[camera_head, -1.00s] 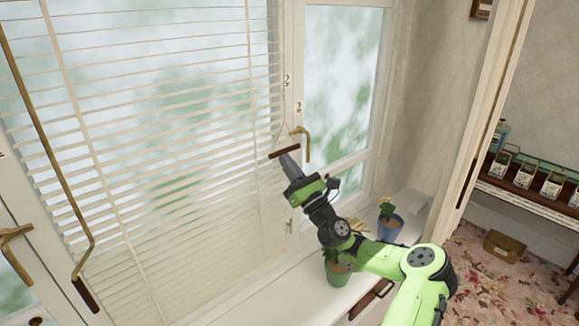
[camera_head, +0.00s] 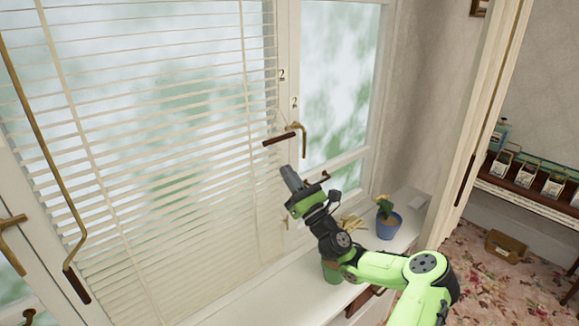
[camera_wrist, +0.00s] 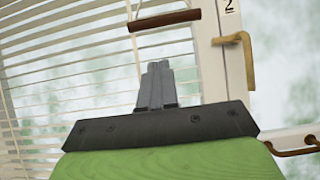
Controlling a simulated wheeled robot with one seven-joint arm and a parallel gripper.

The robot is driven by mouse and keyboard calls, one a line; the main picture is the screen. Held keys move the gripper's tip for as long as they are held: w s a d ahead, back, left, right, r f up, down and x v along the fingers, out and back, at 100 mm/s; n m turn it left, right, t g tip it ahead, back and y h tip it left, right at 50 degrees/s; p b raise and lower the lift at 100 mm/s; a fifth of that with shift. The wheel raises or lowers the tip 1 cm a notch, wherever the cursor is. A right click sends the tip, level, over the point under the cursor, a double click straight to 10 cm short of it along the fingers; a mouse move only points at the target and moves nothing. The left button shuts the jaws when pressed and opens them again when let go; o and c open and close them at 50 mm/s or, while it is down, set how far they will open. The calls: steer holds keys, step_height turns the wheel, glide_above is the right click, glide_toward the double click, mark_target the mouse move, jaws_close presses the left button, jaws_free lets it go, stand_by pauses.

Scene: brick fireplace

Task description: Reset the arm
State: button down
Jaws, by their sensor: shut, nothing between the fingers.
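My gripper (camera_head: 287,172) is shut and empty in front of the window, with its fingertips pointing up toward the blinds. In the wrist view my gripper (camera_wrist: 158,66) shows its grey fingers together. A brown wooden pull handle (camera_head: 279,139) hangs from a cord just above and left of the fingertips, with a gap between them. In the wrist view the pull handle (camera_wrist: 164,20) is beyond the fingertips. My arm reaches in from the lower right over the sill.
White blinds (camera_head: 160,130) cover the left window. A brass window handle (camera_head: 302,140) is right of the pull handle. A blue pot with a plant (camera_head: 389,226) and a green pot (camera_head: 332,274), partly hidden by my arm, stand on the white sill (camera_head: 262,298). A shelf holds packets at right.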

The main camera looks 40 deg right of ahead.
steer(key=b+v, duration=0.1)
steer(key=v, duration=0.6)
steer(key=w+a+f+n+g+y, duration=0.1)
steer(key=w+a+n+g+y, duration=0.1)
steer(key=a+n+g+y, duration=0.45)
steer(key=w+a+f+n+g+y, duration=0.1)
steer(key=w+a+n+y, duration=0.1)
steer(key=a+n+y, duration=0.5)
steer(key=s+a+f+n+g+h, duration=0.2)
steer(key=a+f+n+g, duration=0.25)
steer(key=a, duration=0.45)
steer(key=s+a+f+n+g+h, duration=0.25)
steer(key=a+n+g, duration=0.35)
steer(key=a, duration=0.3)
steer(key=s+d+r+n+h, duration=0.1)
steer(key=s+r+n+h, duration=0.1)
steer(key=s, duration=0.6)
steer(key=s+d+r+n+h, duration=0.1)
steer(key=s+n+h, duration=0.3)
steer(key=s, duration=0.4)
steer(key=s+d+r+n+g+h+b, duration=0.1)
steer(key=s+r+n+h, duration=0.2)
steer(key=s, duration=0.5)
steer(key=r+n, duration=0.1)
steer(key=n, duration=0.1)
steer(key=shift+d+n+h, duration=0.25)
steer(key=shift+n+h, duration=0.05)
steer(key=shift+h, duration=0.1)
